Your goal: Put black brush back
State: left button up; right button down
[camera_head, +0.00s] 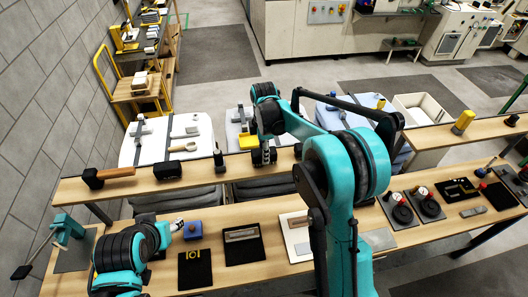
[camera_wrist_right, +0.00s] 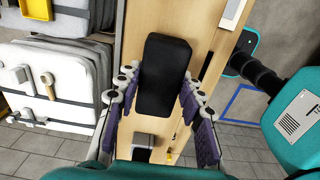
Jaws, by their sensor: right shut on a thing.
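My right gripper (camera_head: 264,158) is above the raised wooden shelf (camera_head: 215,178) in the head view, largely covered by my own arm. In the right wrist view my right gripper (camera_wrist_right: 160,98) has its purple-padded fingers on both sides of a black, rounded oblong body, the black brush (camera_wrist_right: 162,70), and is shut on it. The brush is over the wooden surface; whether it touches it I cannot tell.
A black block (camera_head: 168,171) and a dark bottle (camera_head: 218,158) stand on the shelf. A yellow container (camera_head: 463,122) stands at the shelf's right. White bins lie behind.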

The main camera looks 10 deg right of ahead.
jog(key=c, duration=1)
grip_release()
jog(key=shift+f, duration=0.1)
jog(key=shift+o, duration=0.2)
jog(key=shift+r+p, duration=0.25)
jog(key=shift+p, duration=0.05)
notch_tip(320, 180, up, 11)
jog(key=b, duration=0.1)
jog(key=s+d+r+m+t, duration=0.2)
jog(key=s+r+m, duration=0.2)
jog(key=s, duration=0.3)
jog(key=s+d+f+m+t, duration=0.1)
jog(key=s+f+m+t, duration=0.1)
jog(key=s+f+m, duration=0.2)
jog(key=s+d+f+m+t, duration=0.2)
jog(key=s+m, duration=0.8)
jog(key=s, duration=0.5)
jog(key=shift+s+d+f+t, duration=0.15)
jog(key=shift+f+t, duration=0.45)
jog(key=shift+f, duration=0.3)
